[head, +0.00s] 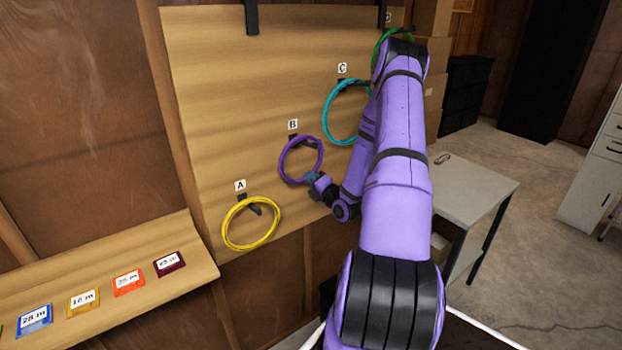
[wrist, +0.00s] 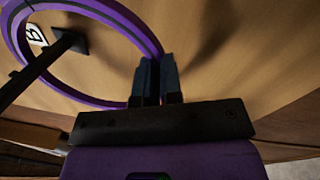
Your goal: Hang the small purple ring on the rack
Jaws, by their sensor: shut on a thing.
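The purple ring (head: 280,163) is at the peg marked B (head: 308,144) on the wooden rack board (head: 230,110). The peg B plate (wrist: 70,42) shows through the ring's loop in the wrist view, and the peg crosses in front of the band (wrist: 132,22), so the ring appears to be around the peg. Whether the ring rests on the peg I cannot tell. My gripper (head: 312,178) is shut on the ring's lower right edge. In the wrist view the fingers (wrist: 157,70) pinch the band close to the board.
A yellow ring (head: 225,229) hangs at peg A, lower left. A teal ring (head: 325,118) hangs at peg C, and a green ring (head: 377,48) is higher up, partly behind my arm. A ledge with coloured length cards (head: 128,282) is at left; a grey table (head: 470,180) is at right.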

